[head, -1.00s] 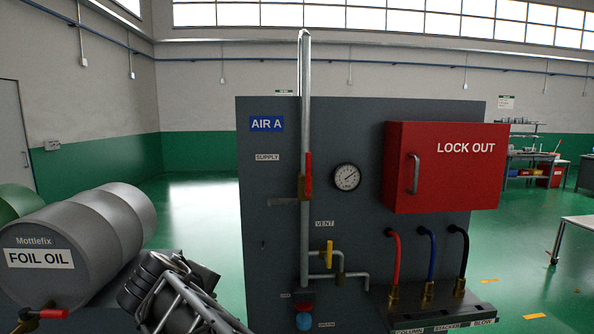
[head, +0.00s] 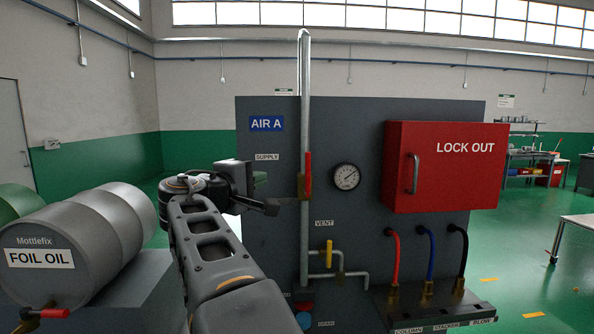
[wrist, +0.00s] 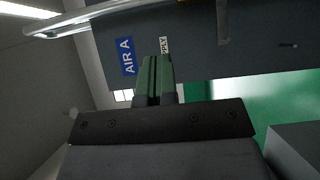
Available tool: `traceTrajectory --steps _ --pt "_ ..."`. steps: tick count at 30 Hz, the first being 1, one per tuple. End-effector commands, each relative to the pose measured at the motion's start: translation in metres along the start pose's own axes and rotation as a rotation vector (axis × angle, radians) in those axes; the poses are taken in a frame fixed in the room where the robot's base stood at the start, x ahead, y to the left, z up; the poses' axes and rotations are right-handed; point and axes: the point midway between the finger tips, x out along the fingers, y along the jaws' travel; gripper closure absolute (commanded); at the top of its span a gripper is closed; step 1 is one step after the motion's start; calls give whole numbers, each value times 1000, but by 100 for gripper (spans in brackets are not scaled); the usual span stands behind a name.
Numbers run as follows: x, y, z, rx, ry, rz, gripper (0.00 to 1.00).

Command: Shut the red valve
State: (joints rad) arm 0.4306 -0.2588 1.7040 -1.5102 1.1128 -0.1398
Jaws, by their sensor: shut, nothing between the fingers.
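The red valve has a red lever (head: 308,174) on a brass body (head: 301,187), fitted on the vertical grey pipe (head: 305,90). The lever stands upright, in line with the pipe. My gripper (head: 262,178) is left of the lever, just below the SUPPLY label, with a visible gap between them. Its green fingers are together and empty. In the wrist view the shut fingers (wrist: 152,68) point toward the panel near the AIR A sign (wrist: 126,57). The red lever does not show there.
A yellow vent lever (head: 329,253) sits lower on a side pipe. A gauge (head: 346,177) and a red LOCK OUT box (head: 445,185) are right of the pipe. A FOIL OIL drum (head: 75,245) lies at left. Coloured hoses (head: 427,255) stand below the box.

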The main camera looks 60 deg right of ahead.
Motion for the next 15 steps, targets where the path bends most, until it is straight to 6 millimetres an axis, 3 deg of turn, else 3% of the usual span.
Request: traceTrajectory --steps 5,15 --pt "20 2 1 -1 -4 -1 100" --pt "84 3 1 -2 -4 -2 100"
